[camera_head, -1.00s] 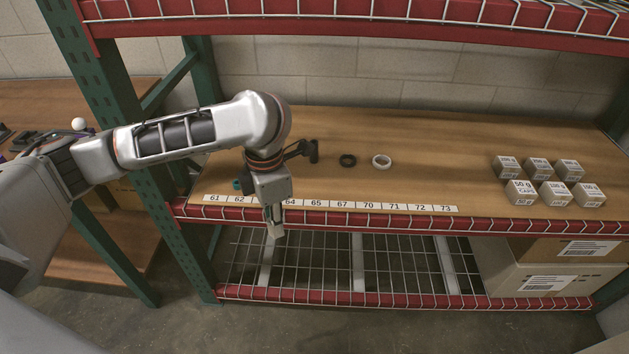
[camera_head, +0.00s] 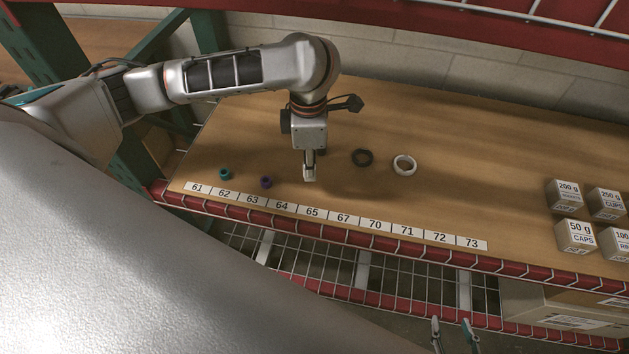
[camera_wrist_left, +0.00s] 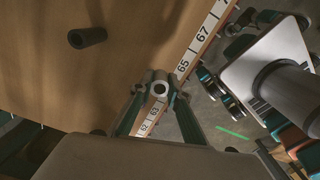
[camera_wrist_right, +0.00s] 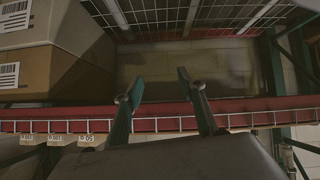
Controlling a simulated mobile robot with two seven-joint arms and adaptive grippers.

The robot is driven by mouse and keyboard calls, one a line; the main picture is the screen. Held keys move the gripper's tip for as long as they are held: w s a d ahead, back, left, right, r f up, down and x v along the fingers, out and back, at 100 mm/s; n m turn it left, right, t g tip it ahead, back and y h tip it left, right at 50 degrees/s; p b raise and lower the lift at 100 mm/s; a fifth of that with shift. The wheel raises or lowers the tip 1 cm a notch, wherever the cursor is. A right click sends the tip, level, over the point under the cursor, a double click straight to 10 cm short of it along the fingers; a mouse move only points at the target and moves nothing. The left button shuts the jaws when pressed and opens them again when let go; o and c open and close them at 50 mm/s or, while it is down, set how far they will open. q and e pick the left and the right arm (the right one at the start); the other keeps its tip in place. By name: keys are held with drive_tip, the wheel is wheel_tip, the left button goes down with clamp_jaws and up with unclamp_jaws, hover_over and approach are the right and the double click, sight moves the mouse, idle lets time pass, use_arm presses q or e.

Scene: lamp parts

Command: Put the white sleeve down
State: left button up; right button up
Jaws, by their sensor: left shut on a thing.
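The white sleeve (camera_head: 309,175) is a small pale tube held at the fingertips of my left gripper (camera_head: 310,167). In the left wrist view the sleeve (camera_wrist_left: 159,86) sits between the two fingers, its round open end showing. My left gripper is shut on it and points down over the wooden shelf, behind the labels 64 and 65. I cannot tell whether the sleeve touches the shelf. My right gripper (camera_head: 454,336) is open and empty in front of the shelf's edge; its spread fingers (camera_wrist_right: 160,85) also show in the right wrist view.
A teal sleeve (camera_head: 225,174) and a purple sleeve (camera_head: 266,182) stand left of my left gripper. The number strip (camera_head: 343,218) runs along the front edge. Labelled boxes (camera_head: 576,235) stand right.

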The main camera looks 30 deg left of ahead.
sight(311, 193)
use_arm(q)
wheel_tip(311, 193, down, 3)
drive_tip(key=shift+s+f+b, duration=0.15)
drive_tip(key=shift+f+b, duration=0.05)
drive_tip(key=shift+b, duration=0.2)
drive_tip(key=shift+f, duration=0.4)
wheel_tip(311, 193, down, 3)
drive_tip(key=shift+f+b, duration=0.2)
drive_tip(key=shift+b, duration=0.6)
drive_tip(key=shift+f, duration=0.1)
drive_tip(key=o, duration=0.8)
drive_tip(key=shift+o, duration=0.2)
use_arm(e)
drive_tip(key=shift+w+d+f, duration=0.35)
drive_tip(key=shift+w+f, duration=0.1)
drive_tip(key=shift+f, duration=0.15)
